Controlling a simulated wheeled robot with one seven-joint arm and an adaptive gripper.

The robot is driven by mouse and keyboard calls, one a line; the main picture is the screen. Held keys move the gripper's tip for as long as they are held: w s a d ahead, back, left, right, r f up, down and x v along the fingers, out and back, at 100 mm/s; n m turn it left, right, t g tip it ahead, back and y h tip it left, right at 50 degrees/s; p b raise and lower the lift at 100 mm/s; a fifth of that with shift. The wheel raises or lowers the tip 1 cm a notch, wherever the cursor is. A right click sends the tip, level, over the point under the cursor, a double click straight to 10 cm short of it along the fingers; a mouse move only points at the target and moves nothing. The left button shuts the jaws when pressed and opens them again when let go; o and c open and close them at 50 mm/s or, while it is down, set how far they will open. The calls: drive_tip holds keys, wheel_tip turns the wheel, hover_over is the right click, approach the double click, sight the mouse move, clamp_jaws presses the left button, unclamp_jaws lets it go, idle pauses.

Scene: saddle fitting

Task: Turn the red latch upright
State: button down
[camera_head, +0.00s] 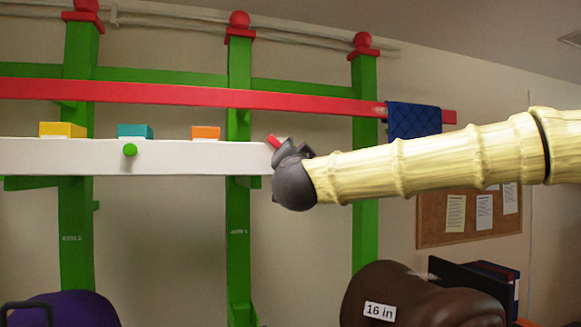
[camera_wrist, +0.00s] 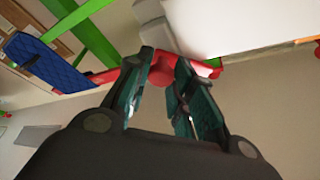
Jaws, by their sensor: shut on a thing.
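The red latch (camera_head: 274,141) shows as a small tilted red piece at the right end of the white beam (camera_head: 190,157). My gripper (camera_head: 285,147) is at that end of the beam and hides most of the latch. In the wrist view, my gripper (camera_wrist: 165,80) has its two fingers around a red part of the latch (camera_wrist: 163,76), which sits between the fingertips. The white beam (camera_wrist: 240,25) lies just beyond the fingertips there. The latch's exact angle is hard to tell.
A yellow box (camera_head: 62,130), a teal box (camera_head: 136,131) and an orange box (camera_head: 205,133) stand on the beam, with a green knob (camera_head: 130,150) on its front. A red rail (camera_head: 190,94) runs above. A blue cloth (camera_head: 413,121) hangs at right. A brown saddle (camera_head: 420,300) is below.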

drive_tip(key=shift+r+m+g+h+b, duration=0.1)
drive_tip(key=shift+m+g+h+b, duration=0.4)
drive_tip(key=shift+m, duration=1.3)
drive_tip(key=shift+f+m+g+h+b, duration=0.1)
drive_tip(key=shift+m+g+h+b, duration=0.4)
drive_tip(key=shift+m, duration=1.3)
drive_tip(key=shift+r+m+g+h+b, duration=0.15)
drive_tip(key=shift+m+g+b, duration=0.55)
drive_tip(key=shift+m, duration=1.1)
drive_tip(key=shift+h, duration=0.25)
drive_tip(key=c, duration=1.2)
unclamp_jaws()
drive_tip(key=shift+c, duration=0.2)
drive_tip(key=shift+s, duration=0.1)
drive_tip(key=s, duration=1.1)
drive_tip(key=shift+s+a, duration=0.4)
